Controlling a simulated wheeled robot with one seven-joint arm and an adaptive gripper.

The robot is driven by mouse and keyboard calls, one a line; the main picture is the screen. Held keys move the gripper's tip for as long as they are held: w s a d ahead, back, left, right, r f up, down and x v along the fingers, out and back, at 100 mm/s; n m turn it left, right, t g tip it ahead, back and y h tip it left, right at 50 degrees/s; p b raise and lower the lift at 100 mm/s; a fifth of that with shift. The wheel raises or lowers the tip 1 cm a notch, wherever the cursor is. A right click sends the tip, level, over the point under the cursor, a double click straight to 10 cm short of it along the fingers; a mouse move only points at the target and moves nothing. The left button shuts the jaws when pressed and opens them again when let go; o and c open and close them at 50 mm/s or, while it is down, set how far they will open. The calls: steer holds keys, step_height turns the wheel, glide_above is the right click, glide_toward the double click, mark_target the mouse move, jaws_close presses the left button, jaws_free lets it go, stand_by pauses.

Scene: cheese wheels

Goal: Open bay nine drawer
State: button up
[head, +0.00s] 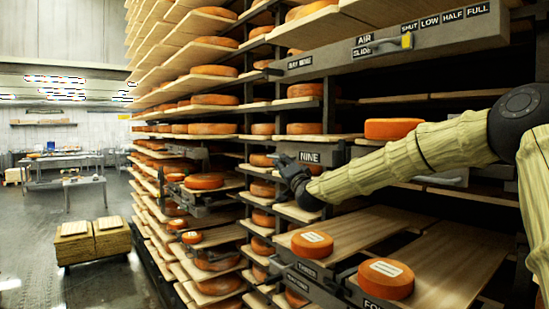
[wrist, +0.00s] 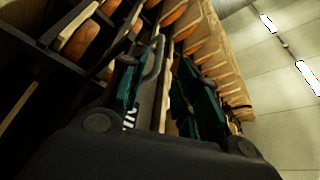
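The bay nine drawer has a dark front with a white NINE label (head: 310,157) in the middle of the rack in the head view. A cheese wheel (head: 304,128) sits on the board above it. My gripper (head: 284,168) is just left of and below the label, close to the drawer front. In the wrist view my gripper (wrist: 162,85) has its teal fingers apart. A grey looped handle (wrist: 154,66) shows between them, nearer the left finger. Part of the white lettering shows beside that finger. Whether a finger touches the handle I cannot tell.
Pulled-out boards with cheese wheels (head: 312,244) lie below my arm. A stacked pallet (head: 92,240) stands on the open floor (head: 45,285) at left.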

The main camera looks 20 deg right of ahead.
mark_target(275, 157)
steer(key=shift+p+x, duration=2.6)
steer(key=shift+x, duration=2.55)
jaws_close()
